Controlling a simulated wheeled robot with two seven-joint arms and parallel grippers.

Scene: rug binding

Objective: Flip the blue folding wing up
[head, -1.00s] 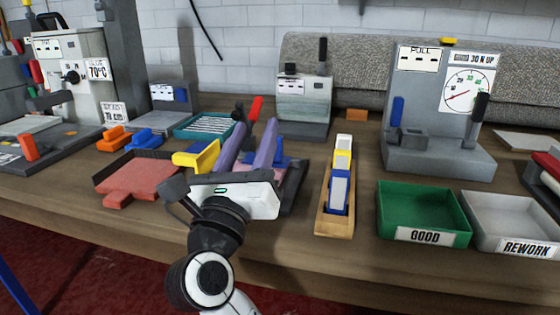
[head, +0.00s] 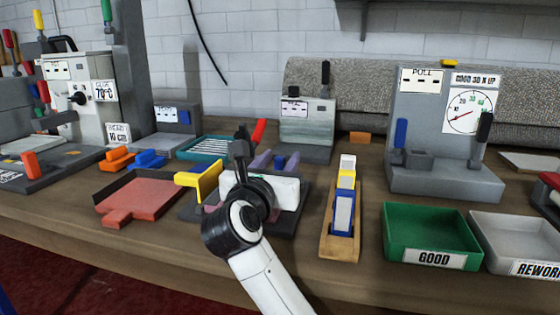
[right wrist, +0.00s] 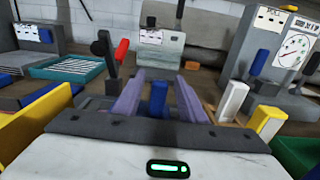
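The fixture's dark base (head: 196,211) stands at the middle of the bench, with a yellow wing (head: 203,181) upright on its left side. The blue folding wing (head: 280,162) shows only as a small blue part at the back of the fixture. In the right wrist view its blue part (right wrist: 158,98) stands between my two lavender fingers, with a gap on each side. My right gripper (head: 276,160) is open and reaches over the fixture; its tips show better in the right wrist view (right wrist: 159,76). My gripper body hides most of the wing, and its tilt is unclear. My left gripper is out of view.
A black lever (right wrist: 105,52) with a red handle (right wrist: 122,51) rises left of my right fingers. A wooden rack (head: 325,245) with blue, yellow and white blocks stands close on the right. Beyond it are a green GOOD tray (head: 400,240) and a grey REWORK tray (head: 493,250).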

